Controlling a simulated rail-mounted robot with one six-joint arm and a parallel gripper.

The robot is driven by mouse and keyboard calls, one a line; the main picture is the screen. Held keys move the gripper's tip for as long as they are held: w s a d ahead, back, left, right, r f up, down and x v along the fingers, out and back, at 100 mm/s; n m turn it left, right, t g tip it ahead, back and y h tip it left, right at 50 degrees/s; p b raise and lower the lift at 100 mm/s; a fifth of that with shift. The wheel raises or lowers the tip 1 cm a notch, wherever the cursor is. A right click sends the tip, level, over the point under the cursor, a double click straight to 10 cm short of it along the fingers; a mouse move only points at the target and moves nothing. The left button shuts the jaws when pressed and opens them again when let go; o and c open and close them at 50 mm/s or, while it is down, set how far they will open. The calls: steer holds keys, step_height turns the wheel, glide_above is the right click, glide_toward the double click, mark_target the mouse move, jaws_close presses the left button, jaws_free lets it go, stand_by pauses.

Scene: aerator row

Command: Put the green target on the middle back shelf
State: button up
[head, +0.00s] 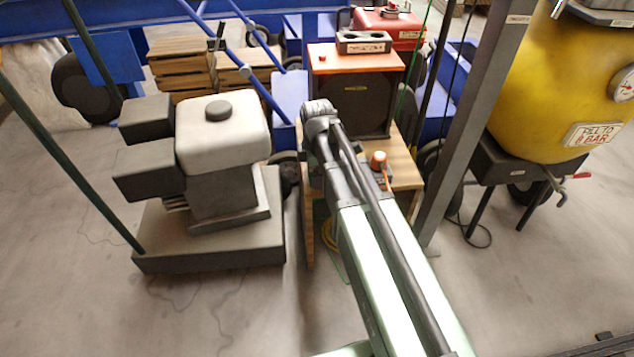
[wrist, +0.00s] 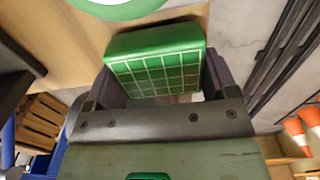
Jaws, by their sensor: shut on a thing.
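The green target (wrist: 155,62), a green block with a pale grid on its face, is in the wrist view. My gripper (wrist: 158,80) is shut on it, with a dark finger at each side. In the head view my arm reaches away over the wooden stand, and its far end hides the gripper and the target. A tan wooden surface (wrist: 75,45) lies behind the target in the wrist view. I cannot tell which surface is the middle back shelf, or whether the target touches the wood.
An orange-topped dark box (head: 355,60) stands on the wooden stand (head: 403,172). A grey-white machine (head: 222,135) is at left, a yellow tank (head: 560,85) at right beside a grey post (head: 470,120). A green-rimmed disc (wrist: 115,10) and orange cones (wrist: 297,135) show in the wrist view.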

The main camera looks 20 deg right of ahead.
steer(key=shift+f, duration=0.6)
steer(key=o, duration=0.9)
step_height(320, 180, up, 13)
steer(key=p, duration=1.3)
steer(key=s+m, duration=0.4)
steer(key=m, duration=0.1)
steer(key=s+a+m, duration=0.1)
steer(key=s+m, duration=0.8)
steer(key=m, duration=0.1)
steer(key=shift+s+a+f+m+b, duration=0.3)
steer(key=shift+s+a+m, duration=0.1)
steer(key=shift+c, duration=0.4)
steer(key=c, duration=0.5)
